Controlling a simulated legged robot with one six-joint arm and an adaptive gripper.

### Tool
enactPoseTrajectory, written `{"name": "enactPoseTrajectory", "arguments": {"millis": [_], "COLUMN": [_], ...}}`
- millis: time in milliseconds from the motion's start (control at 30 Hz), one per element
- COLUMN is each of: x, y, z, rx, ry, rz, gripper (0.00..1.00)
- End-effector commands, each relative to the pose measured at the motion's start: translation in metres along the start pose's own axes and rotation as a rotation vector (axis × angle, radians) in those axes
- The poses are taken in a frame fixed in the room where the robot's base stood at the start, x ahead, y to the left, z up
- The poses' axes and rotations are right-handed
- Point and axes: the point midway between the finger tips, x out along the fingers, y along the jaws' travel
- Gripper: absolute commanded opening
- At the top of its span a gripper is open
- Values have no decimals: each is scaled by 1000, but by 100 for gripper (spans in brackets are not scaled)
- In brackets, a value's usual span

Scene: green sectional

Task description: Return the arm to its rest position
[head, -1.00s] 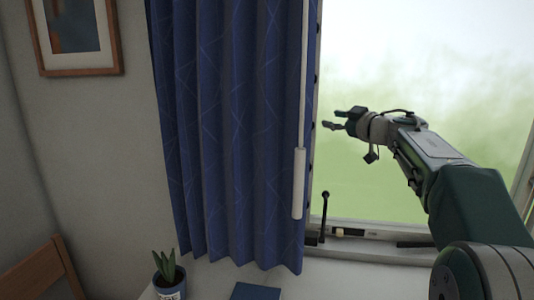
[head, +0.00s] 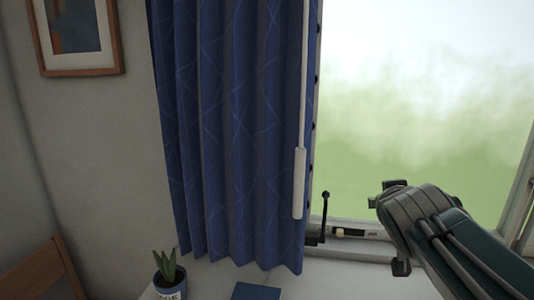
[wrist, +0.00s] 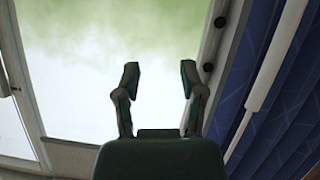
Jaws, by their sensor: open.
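My gripper (wrist: 159,78) shows in the wrist view with its two fingers apart and nothing between them. The window's pale green and white view is behind it. In the head view my arm reaches in from the lower right, in front of the window's lower part, and its wrist end largely hides the fingers. The arm is apart from the blue curtain (head: 235,140), which hangs to its left. The curtain also shows at the right of the wrist view (wrist: 285,110).
A white wand (head: 299,185) hangs at the curtain's right edge. A dark window handle (head: 324,215) stands on the frame near my arm. A potted plant (head: 168,275) and a blue book (head: 256,291) are on the white surface below. A wooden chair (head: 40,272) is at lower left.

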Motion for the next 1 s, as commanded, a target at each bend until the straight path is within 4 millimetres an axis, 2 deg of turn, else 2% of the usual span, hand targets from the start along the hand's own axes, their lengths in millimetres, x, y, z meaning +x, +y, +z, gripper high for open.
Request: {"name": "enactPoseTrajectory", "arguments": {"millis": [33,200,400,500,600,700,1000], "x": [-10,-40,-79,-97,-110,-117,-118], "y": [-3,-16,-38,-49,-56,-61,-61], "z": [20,88,165,196,218,228,229], "rx": [7,21,24,21,17,16,15], "ry": [-52,-245,-461,-550,-612,-641,-647], "rz": [-5,-47,-141,-194,-236,-259,-263], "gripper": [53,53,53,53,53,53,53]}}
